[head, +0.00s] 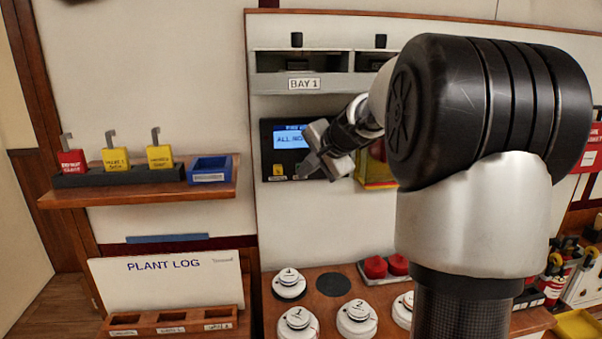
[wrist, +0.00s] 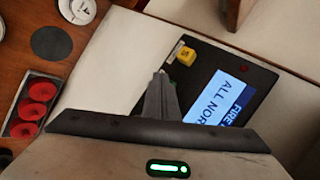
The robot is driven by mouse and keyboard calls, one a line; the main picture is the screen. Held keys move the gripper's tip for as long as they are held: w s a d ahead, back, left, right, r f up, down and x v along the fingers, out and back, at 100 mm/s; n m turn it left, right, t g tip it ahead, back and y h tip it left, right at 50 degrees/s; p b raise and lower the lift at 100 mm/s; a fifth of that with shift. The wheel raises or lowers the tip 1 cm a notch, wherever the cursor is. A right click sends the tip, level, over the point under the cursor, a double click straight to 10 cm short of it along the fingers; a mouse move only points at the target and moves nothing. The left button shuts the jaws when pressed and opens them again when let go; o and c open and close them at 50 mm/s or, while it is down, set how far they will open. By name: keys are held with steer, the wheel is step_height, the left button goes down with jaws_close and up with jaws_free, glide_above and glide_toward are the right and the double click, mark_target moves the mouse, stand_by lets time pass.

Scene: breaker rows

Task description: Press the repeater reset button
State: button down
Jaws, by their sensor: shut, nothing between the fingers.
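The black repeater panel (head: 268,150) is on the upright board, with a lit blue screen (head: 289,139) reading "ALL NO…". A yellow button (head: 278,170) is at its lower left, above a small label. It also shows in the wrist view (wrist: 187,55). A second small label shows to its right, but any button above it is hidden by my gripper. My gripper (head: 305,170) is shut and empty, its tip in front of the panel's lower edge. In the wrist view my gripper (wrist: 160,76) points beside the yellow button; I cannot tell whether it touches the panel.
A yellow-and-red box (head: 374,170) is right of the panel, partly behind my arm. Below, a wooden shelf bears several white detectors (head: 298,322) and red round pieces (head: 375,267).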

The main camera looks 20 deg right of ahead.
steer(key=shift+s, duration=0.2)
steer(key=s+b, duration=0.1)
steer(key=s, duration=0.1)
steer(key=s+a+b, duration=0.1)
steer(key=s+b, duration=0.1)
steer(key=s, duration=0.1)
steer(key=shift+s+a, duration=0.1)
steer(key=shift+s, duration=0.25)
stand_by(0.5)
